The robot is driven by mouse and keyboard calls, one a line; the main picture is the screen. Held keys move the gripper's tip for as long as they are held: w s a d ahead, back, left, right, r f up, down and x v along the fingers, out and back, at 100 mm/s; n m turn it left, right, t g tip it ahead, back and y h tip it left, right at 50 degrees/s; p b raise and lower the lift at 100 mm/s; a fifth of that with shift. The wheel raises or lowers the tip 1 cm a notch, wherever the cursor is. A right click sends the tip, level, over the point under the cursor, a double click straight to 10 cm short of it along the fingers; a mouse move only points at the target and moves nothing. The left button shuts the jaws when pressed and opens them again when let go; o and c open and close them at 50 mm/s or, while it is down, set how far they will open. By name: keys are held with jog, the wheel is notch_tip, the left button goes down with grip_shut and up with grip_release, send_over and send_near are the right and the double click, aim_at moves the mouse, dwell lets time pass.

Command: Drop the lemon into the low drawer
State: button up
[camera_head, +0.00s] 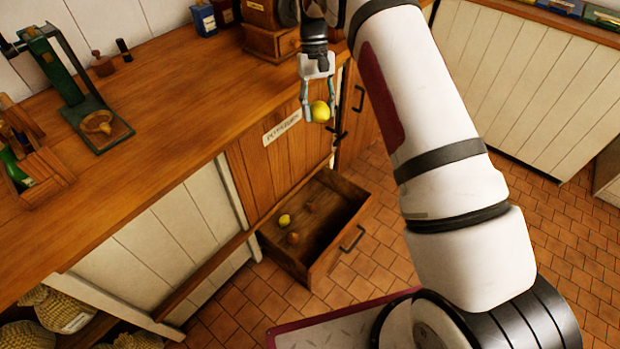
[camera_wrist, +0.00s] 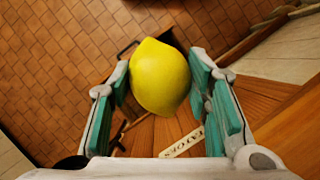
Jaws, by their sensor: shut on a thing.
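My gripper (camera_head: 318,98) is shut on a yellow lemon (camera_head: 320,111) and holds it in the air beside the counter front, above and beyond the low drawer (camera_head: 285,261). In the wrist view the lemon (camera_wrist: 160,76) sits between the two green-padded fingers of my gripper (camera_wrist: 160,88). The low drawer is pulled open near the floor. Inside it lie a small yellow fruit (camera_head: 284,220) and reddish round fruits (camera_head: 293,238).
The wooden counter (camera_head: 190,100) runs along the left, with a wooden grinder box (camera_head: 270,40) at its back and a green press (camera_head: 75,90). A labelled cupboard front (camera_head: 270,165) stands above the drawer. The tiled floor (camera_head: 380,260) right of the drawer is clear.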

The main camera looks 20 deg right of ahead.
notch_tip(320, 180, down, 29)
jog(key=d+n+h+b, duration=0.1)
jog(key=d+n+b, duration=0.15)
jog(key=b, duration=2.35)
jog(key=w+d+f+n+t+h+b, duration=0.25)
jog(key=w+f+n, duration=0.45)
jog(key=f+n, duration=0.4)
jog(key=w+a+f+n+t+b, duration=0.2)
jog(key=w+f+n, duration=0.2)
jog(key=f+n, duration=0.3)
jog(key=w+a+f+n+t+b, duration=0.1)
jog(key=w+a+f+n+t, duration=0.2)
jog(key=f+n, duration=0.4)
jog(key=w+n, duration=0.1)
jog(key=n, duration=0.1)
jog(key=shift+n+t+y+b, duration=0.35)
